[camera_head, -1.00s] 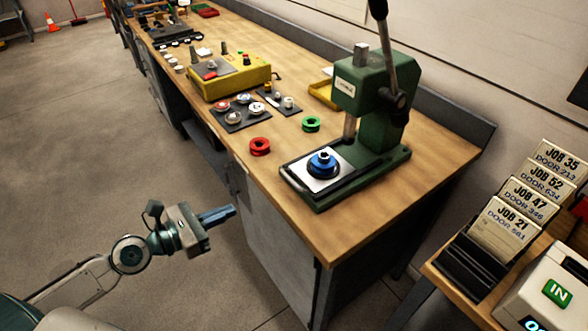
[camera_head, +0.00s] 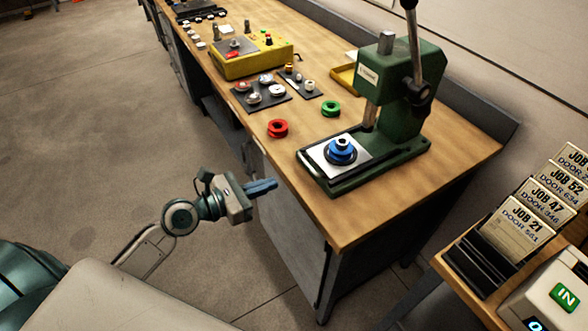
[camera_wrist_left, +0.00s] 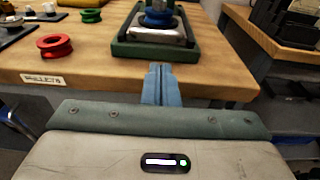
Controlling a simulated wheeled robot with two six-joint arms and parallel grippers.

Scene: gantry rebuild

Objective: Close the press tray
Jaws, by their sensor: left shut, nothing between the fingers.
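The green press (camera_head: 400,95) stands on the wooden bench with its lever upright. Its tray, a light plate (camera_head: 318,156), sits out at the front end of the green base, clear of the ram. A blue wheel-like part (camera_head: 340,152) rests on the tray. The tray also shows in the left wrist view (camera_wrist_left: 182,34), straight ahead beyond the bench edge. My left gripper (camera_head: 275,185) is shut and empty, off the front edge of the bench, short of the tray; its fingers (camera_wrist_left: 158,75) point at the press base. My right gripper is not in view.
A red wheel (camera_head: 278,128) and a green wheel (camera_head: 331,108) lie left of the press. Dark mats with small parts and a yellow box (camera_head: 250,60) lie farther along. Job cards (camera_head: 520,222) stand at right on another table. Floor left of the bench is clear.

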